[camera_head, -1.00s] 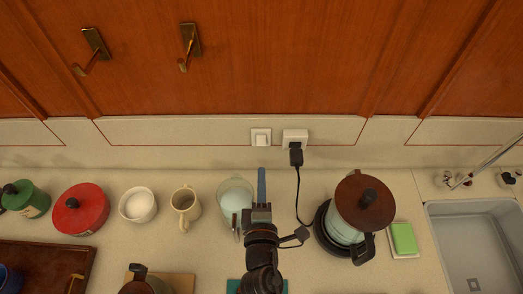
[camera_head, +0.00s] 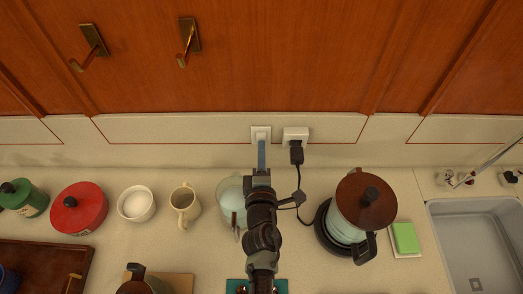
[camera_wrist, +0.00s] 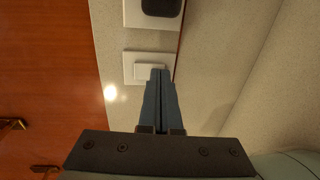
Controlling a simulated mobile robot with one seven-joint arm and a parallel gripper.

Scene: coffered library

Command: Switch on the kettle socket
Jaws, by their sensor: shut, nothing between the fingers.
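The white switch (camera_head: 260,131) is on the pale backsplash, left of the socket. In the wrist view the switch plate (camera_wrist: 133,67) has a rocker partly covered by my fingertips. The white socket (camera_head: 295,133) holds a black plug (camera_head: 296,152), and its cord runs down toward the kettle. The kettle (camera_head: 345,229), pale with a brown lid, stands on a dark base on the counter. My gripper (camera_head: 262,146) is shut and empty. Its tips (camera_wrist: 160,72) overlap the lower edge of the switch; I cannot tell whether they touch it.
A mug (camera_head: 185,204), a white bowl (camera_head: 136,204) and a red pot (camera_head: 78,208) stand further left. A green sponge (camera_head: 404,237) and a sink (camera_head: 480,240) are at right. Brass hooks (camera_head: 189,42) hang above.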

